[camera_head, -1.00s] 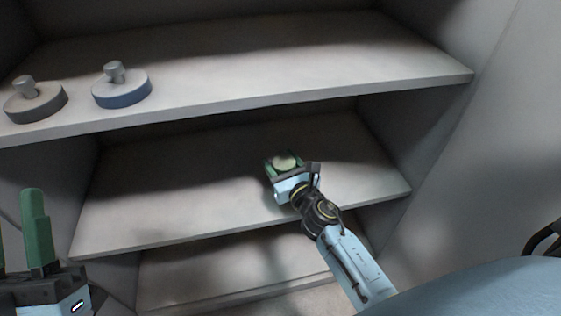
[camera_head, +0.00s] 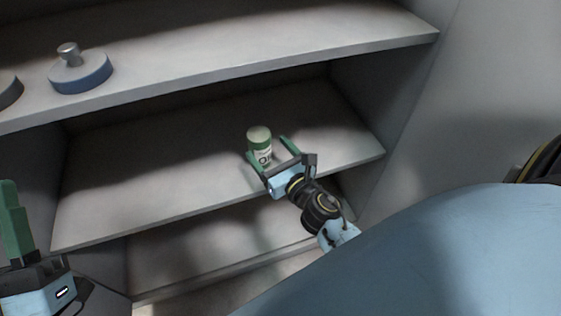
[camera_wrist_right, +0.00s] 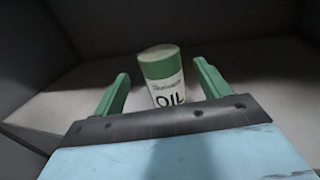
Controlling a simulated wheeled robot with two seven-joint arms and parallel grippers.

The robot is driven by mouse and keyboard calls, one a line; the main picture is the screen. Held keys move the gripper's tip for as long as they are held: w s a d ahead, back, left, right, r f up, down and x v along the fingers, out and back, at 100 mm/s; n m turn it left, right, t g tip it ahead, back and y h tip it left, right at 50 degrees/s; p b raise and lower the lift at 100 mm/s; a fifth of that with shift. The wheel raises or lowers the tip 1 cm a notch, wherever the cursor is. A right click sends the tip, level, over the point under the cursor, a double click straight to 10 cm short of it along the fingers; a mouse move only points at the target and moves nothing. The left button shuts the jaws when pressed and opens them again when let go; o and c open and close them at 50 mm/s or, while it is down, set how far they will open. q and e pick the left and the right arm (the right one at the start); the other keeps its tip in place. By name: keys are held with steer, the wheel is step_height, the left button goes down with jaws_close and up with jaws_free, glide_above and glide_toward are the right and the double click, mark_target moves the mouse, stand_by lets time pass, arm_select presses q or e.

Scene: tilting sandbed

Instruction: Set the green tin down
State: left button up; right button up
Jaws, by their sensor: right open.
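The green tin (camera_head: 260,142), with a green top and a white label reading "OIL", stands upright on the middle shelf (camera_head: 150,175). My right gripper (camera_head: 271,150) is open around or just in front of it, with its green fingers apart. In the right wrist view the tin (camera_wrist_right: 162,76) stands between the two open fingers (camera_wrist_right: 160,85), with a gap on each side. Its lower part is hidden behind the gripper body. My left gripper is partly in view at the lower left edge, with one green finger showing; its other finger is out of frame.
The upper shelf (camera_head: 200,65) holds a blue round weight with a grey knob (camera_head: 80,72) and part of a dark one (camera_head: 8,90) at the left edge. A lower shelf (camera_head: 190,262) lies below. The middle shelf is bare left of the tin. A side wall stands at right.

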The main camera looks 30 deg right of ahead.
steer(key=s+a+r+m+t+y, duration=0.2)
steer(key=s+a+r+m, duration=0.1)
steer(key=r+m, duration=0.6)
steer(key=s+a+r+m+t+y, duration=0.2)
steer(key=s+a+r+m, duration=0.2)
steer(key=r+m, duration=0.5)
steer(key=s+a+r+m+t+y, duration=0.3)
steer(key=s+r+m, duration=0.2)
steer(key=r+m, duration=0.5)
steer(key=m, duration=0.5)
steer(key=shift+a, duration=0.15)
